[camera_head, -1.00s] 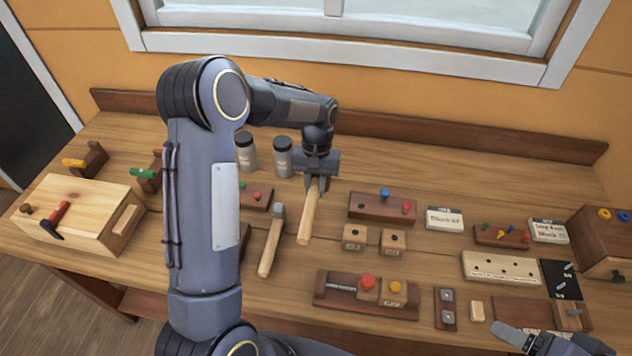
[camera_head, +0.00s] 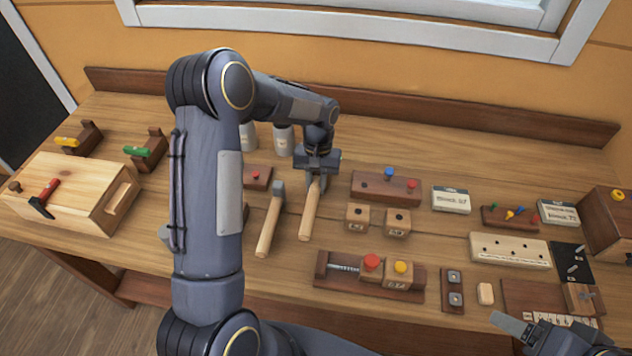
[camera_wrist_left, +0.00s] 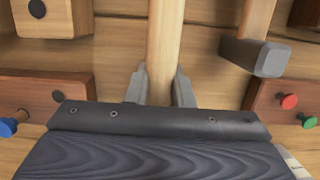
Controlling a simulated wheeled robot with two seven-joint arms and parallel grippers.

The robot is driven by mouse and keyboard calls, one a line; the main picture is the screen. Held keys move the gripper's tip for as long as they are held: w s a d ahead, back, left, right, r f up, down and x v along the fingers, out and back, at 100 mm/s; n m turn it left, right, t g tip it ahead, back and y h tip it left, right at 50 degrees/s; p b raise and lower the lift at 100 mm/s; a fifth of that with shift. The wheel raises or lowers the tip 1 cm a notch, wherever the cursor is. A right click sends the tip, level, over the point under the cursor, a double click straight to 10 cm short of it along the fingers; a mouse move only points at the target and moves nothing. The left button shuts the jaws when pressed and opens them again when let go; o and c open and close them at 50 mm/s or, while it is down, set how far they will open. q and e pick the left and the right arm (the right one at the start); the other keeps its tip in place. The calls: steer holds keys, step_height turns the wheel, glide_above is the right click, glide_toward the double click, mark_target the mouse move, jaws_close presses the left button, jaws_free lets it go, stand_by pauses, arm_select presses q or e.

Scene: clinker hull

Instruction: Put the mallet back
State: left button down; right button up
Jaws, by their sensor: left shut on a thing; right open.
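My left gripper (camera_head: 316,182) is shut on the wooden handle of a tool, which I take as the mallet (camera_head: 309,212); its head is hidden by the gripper. The handle points toward the bench's front. In the left wrist view, the pale handle (camera_wrist_left: 165,40) runs between the two fingers (camera_wrist_left: 160,88). I cannot tell whether it touches the bench. A second tool, a hammer with a grey block head (camera_head: 269,222), lies just left of it, apart. Its head also shows in the left wrist view (camera_wrist_left: 255,55). My right gripper (camera_head: 512,328) is at the lower right, open and apart from the tools.
A vise-like fixture (camera_head: 368,276) lies in front. Two jars (camera_head: 284,141) stand behind. A wooden box (camera_head: 75,190) is at left.

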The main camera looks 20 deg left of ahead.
arm_select(q)
steer(key=shift+f+b, duration=0.45)
steer(key=shift+f, duration=0.05)
steer(key=c, duration=1.2)
jaws_free()
steer(key=shift+r, duration=0.1)
steer(key=p+v, duration=0.1)
steer(key=v, duration=0.1)
steer(key=s+p+v, duration=0.1)
steer(key=p+v, duration=0.1)
steer(key=v, duration=0.1)
steer(key=p+v, duration=0.2)
steer(key=shift+s+d+r, duration=0.2)
steer(key=shift+s+r, duration=0.05)
steer(key=shift+r, duration=0.35)
